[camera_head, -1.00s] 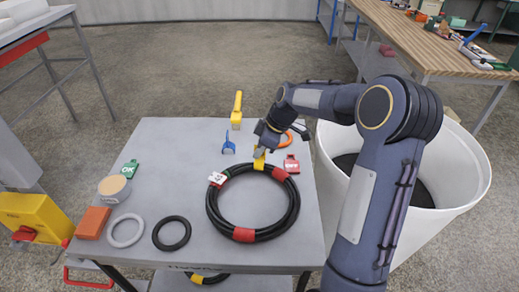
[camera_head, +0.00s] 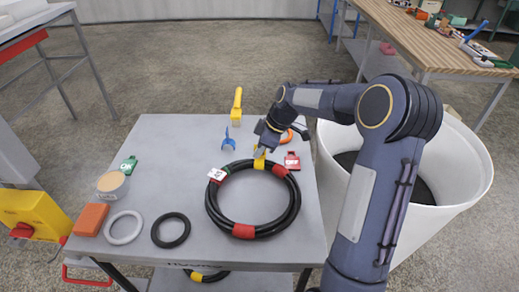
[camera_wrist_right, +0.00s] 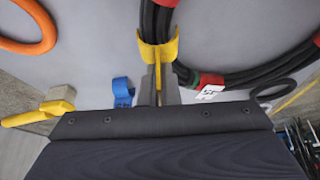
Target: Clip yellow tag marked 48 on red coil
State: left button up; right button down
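A black hose coil with red bands (camera_head: 244,231) lies flat on the grey table. My right gripper (camera_head: 261,150) is over the coil's far edge. In the right wrist view the gripper (camera_wrist_right: 158,88) is shut on the narrow fin of a yellow clip tag (camera_wrist_right: 157,52). The clip's curved jaws sit against the black hose (camera_wrist_right: 155,22) and seem to straddle it, on a bare stretch between red bands. The clip also shows in the head view (camera_head: 259,163). Its number is not readable. A red tag with a white label (camera_head: 216,175) is on the coil nearby. My left gripper is out of view.
A blue clip (camera_head: 228,140), a yellow-handled tool (camera_head: 237,104), a red tag (camera_head: 292,161) and an orange ring (camera_head: 287,136) lie near. A green tag, tin, orange block and two rings are at left. A white bin (camera_head: 455,190) stands right.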

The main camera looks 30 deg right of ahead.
jog(key=shift+f+b, duration=0.4)
jog(key=shift+f, duration=0.15)
jog(key=c, duration=1.6)
grip_release()
jog(key=shift+r, duration=0.15)
jog(key=v, duration=0.7)
jog(key=shift+s+r, duration=0.15)
jog(key=shift+r, duration=0.15)
jog(key=s+a+r+m+t+p, duration=0.1)
jog(key=s+a+r+m+p, duration=0.45)
jog(key=s, duration=0.95)
jog(key=s+a+m, duration=0.2)
jog(key=s, duration=0.2)
jog(key=s+a+m+t, duration=0.1)
jog(key=s+a+m, duration=0.1)
jog(key=s+a, duration=0.1)
jog(key=s+a+m, duration=0.2)
jog(key=s+a, duration=0.1)
jog(key=s, duration=0.2)
jog(key=shift+a+f+m+t, duration=0.15)
jog(key=shift+f+m+t, duration=0.15)
jog(key=shift+f, duration=0.1)
